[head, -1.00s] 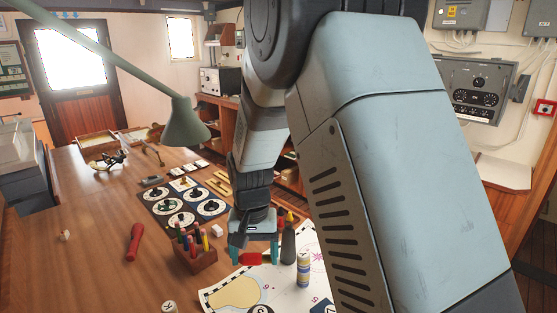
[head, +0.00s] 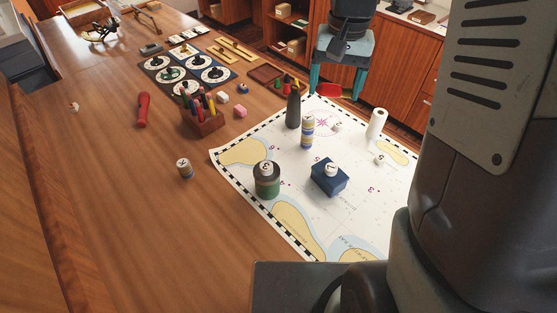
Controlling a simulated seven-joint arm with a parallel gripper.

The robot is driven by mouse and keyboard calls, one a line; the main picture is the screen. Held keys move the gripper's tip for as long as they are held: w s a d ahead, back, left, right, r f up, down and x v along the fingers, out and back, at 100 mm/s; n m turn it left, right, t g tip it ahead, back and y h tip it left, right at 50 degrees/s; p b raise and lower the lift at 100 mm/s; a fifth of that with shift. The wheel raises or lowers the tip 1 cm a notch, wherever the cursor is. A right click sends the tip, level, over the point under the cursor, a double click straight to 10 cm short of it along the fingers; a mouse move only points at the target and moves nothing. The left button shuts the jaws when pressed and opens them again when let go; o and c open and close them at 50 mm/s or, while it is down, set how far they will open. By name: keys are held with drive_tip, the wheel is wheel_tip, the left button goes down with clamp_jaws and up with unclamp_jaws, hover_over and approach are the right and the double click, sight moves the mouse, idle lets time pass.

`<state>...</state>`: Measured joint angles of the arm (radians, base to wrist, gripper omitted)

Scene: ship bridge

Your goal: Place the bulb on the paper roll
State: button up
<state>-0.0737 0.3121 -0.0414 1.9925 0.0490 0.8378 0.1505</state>
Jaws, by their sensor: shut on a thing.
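My gripper (head: 337,88) is at the top of the head view, pointing down over the far edge of the chart. Its teal fingers are shut on a red object (head: 329,91), apparently the bulb; the fingers hide part of it, and its full shape is unclear. The paper roll (head: 376,124) is a white cylinder standing upright on the right part of the chart, nearer to the camera and to the right of my gripper. Nothing is visible on its top.
The chart (head: 352,219) carries a blue box (head: 328,179), a green-banded can (head: 267,181), a blue-and-yellow can (head: 307,132) and a dark bottle (head: 293,108). A pencil box (head: 203,122) and a red torch (head: 142,110) lie left. The desk's left front is mostly clear.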

wheel_tip(320, 180, down, 8)
drive_tip(key=s+a+f+m, duration=0.1)
drive_tip(key=a+m, duration=0.2)
drive_tip(key=m, duration=0.4)
hover_over(301, 193)
wheel_tip(301, 193, down, 15)
drive_tip(key=shift+s+r, duration=0.1)
drive_tip(key=shift+r, duration=0.05)
drive_tip(key=shift+f, duration=2.5)
drive_tip(key=shift+f, duration=0.15)
drive_tip(key=o, duration=0.9)
drive_tip(key=shift+o, duration=0.2)
